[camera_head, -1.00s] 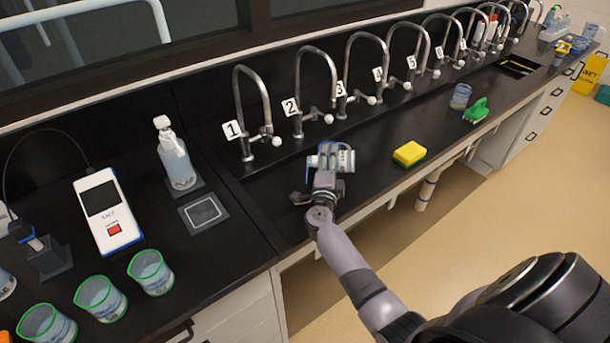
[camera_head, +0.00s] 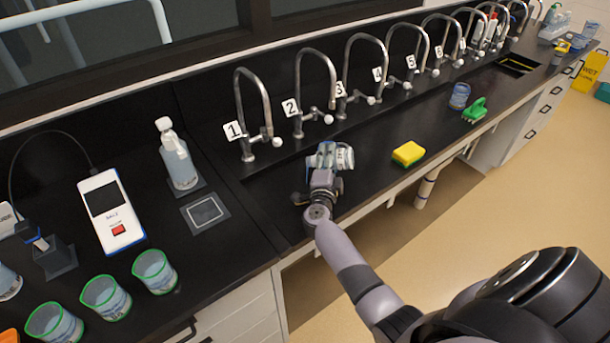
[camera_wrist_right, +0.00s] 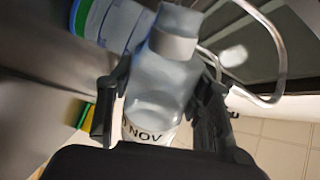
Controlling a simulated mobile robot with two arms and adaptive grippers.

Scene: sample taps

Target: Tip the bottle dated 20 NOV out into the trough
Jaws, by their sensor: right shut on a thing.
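My right gripper (camera_head: 324,168) is shut on a clear bottle (camera_wrist_right: 160,85) with a pale top, above the near edge of the trough in front of taps 1 to 3. In the wrist view the bottle sits between both fingers, and its label is partly hidden, with "NOV" readable and the day number mostly cut off. In the head view the bottle (camera_head: 344,157) looks tipped on its side, its shape partly hidden by the gripper. I cannot tell whether liquid runs out. The dark trough (camera_head: 390,120) runs along below the taps. My left gripper is not in view.
Numbered taps (camera_head: 240,110) arch along the back wall. A yellow sponge (camera_head: 408,153), a blue cup (camera_head: 459,96) and a green brush (camera_head: 475,110) lie to the right. A wash bottle (camera_head: 176,155), a salt meter (camera_head: 112,212) and green-rimmed beakers (camera_head: 155,271) stand left.

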